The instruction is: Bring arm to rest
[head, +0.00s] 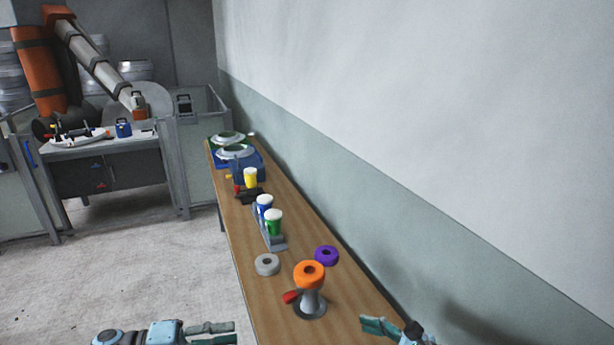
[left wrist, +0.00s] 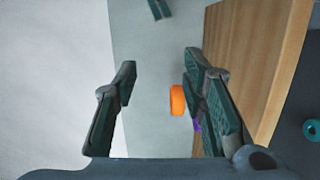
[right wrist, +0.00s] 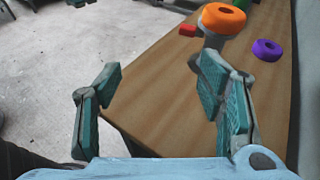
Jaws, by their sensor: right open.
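My left gripper (head: 222,334) is at the bottom of the head view, left of the wooden bench. In the left wrist view its fingers (left wrist: 160,80) are apart with nothing held between them. My right gripper (head: 385,330) is at the bottom right of the head view, near the bench's right edge. In the right wrist view its fingers (right wrist: 158,80) are apart and empty, above the bench. An orange ring (head: 309,272) sits on top of a grey stand with a red handle (head: 291,297), ahead of both grippers and touching neither.
The wooden bench (head: 262,305) runs along the wall (head: 420,130). A purple ring (head: 326,255), a grey ring (head: 267,264), green (head: 274,224) and blue (head: 265,205) cups in a rack and a yellow cup (head: 250,178) stand on it. Floor left of the bench is clear.

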